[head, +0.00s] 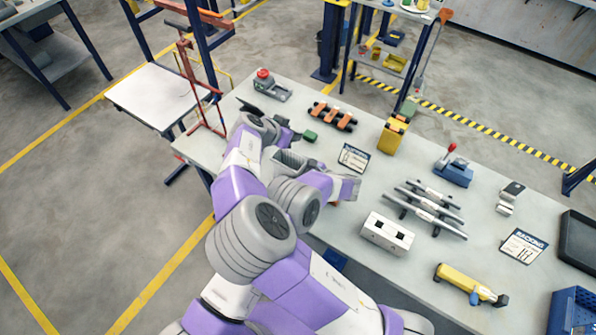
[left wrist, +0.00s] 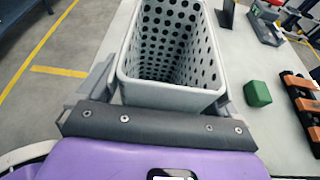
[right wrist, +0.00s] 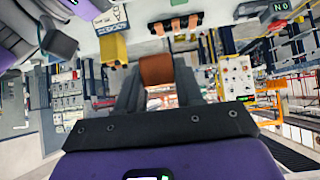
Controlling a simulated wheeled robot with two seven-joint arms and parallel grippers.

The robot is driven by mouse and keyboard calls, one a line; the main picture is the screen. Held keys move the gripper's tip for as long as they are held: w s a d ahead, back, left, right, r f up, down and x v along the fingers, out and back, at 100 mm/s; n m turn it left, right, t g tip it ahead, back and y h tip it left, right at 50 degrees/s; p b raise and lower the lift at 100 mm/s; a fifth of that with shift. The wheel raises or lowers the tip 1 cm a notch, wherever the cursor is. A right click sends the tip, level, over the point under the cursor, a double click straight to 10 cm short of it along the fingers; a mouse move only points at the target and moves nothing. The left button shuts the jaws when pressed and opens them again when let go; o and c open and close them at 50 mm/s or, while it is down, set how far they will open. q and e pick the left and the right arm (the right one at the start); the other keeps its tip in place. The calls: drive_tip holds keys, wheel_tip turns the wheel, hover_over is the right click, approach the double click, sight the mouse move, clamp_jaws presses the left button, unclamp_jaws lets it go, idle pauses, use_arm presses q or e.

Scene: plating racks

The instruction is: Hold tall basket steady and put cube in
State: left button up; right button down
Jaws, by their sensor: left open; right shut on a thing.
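The tall basket is grey with round holes. In the left wrist view the basket (left wrist: 172,95) stands upright on the table, open at the top, and no cube shows in it. My left gripper (left wrist: 165,88) is open, with its fingers on either side of the basket's near end; whether they touch cannot be told. My right gripper (right wrist: 157,82) is shut on an orange-brown cube (right wrist: 156,68), held in the air.
A green block (head: 310,136) lies beside the basket. Behind are a dark rack with orange blocks (head: 332,116), a yellow box (head: 392,136) and a sign (head: 353,157). A grey device with a red knob (head: 264,84) stands at the far left corner.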

use_arm(q)
drive_tip(key=c, duration=1.2)
